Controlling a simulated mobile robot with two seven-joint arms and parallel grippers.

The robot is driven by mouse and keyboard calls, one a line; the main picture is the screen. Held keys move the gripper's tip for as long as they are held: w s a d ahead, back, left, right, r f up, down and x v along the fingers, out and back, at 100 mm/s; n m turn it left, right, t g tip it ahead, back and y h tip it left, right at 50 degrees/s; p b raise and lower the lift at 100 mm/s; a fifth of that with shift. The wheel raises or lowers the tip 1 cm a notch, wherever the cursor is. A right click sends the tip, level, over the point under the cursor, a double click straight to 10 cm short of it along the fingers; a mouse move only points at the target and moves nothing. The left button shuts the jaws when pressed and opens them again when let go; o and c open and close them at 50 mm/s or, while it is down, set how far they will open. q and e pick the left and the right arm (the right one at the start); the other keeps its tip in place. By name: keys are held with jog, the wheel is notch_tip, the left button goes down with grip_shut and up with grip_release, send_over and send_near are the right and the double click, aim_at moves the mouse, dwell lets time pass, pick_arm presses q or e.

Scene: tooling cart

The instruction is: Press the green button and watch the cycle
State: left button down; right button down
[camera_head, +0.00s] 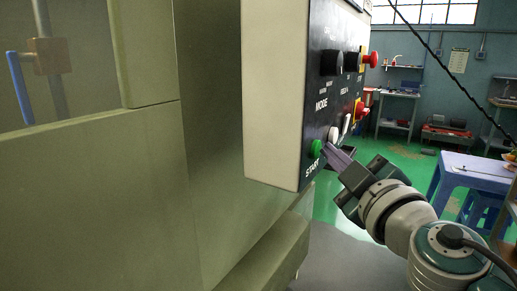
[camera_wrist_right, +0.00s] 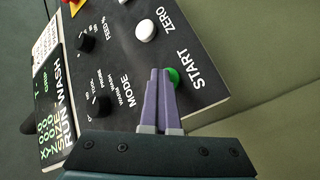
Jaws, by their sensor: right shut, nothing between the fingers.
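The green START button (camera_head: 317,148) is at the lower corner of the black control panel (camera_head: 318,110), on a cream box. My right gripper (camera_head: 327,150) is shut and empty, its purple fingers pointing at the panel with the tips at the green button. In the right wrist view the tips (camera_wrist_right: 160,71) overlap the left side of the green button (camera_wrist_right: 174,76) and hide part of it. I cannot tell whether they touch it or whether it is pressed in. My left gripper is not in view.
A white ZERO button (camera_wrist_right: 146,30) and black knobs (camera_wrist_right: 98,101) sit near the green one. Red buttons (camera_head: 370,60) stick out higher on the panel. The machine's large olive body (camera_head: 90,200) fills the left. A blue table (camera_head: 470,172) stands at right.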

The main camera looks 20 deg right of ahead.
jog(key=shift+w+a, duration=0.1)
jog(key=shift+a, duration=0.15)
dwell(0.5)
jog(key=shift+d, duration=0.1)
jog(key=shift+s+d+r, duration=0.1)
jog(key=shift+s+d, duration=0.4)
jog(key=shift+s, duration=0.2)
jog(key=shift+s+d+b, duration=0.55)
jog(key=shift+s+d, duration=1.15)
jog(key=shift+s, duration=0.25)
dwell(4.5)
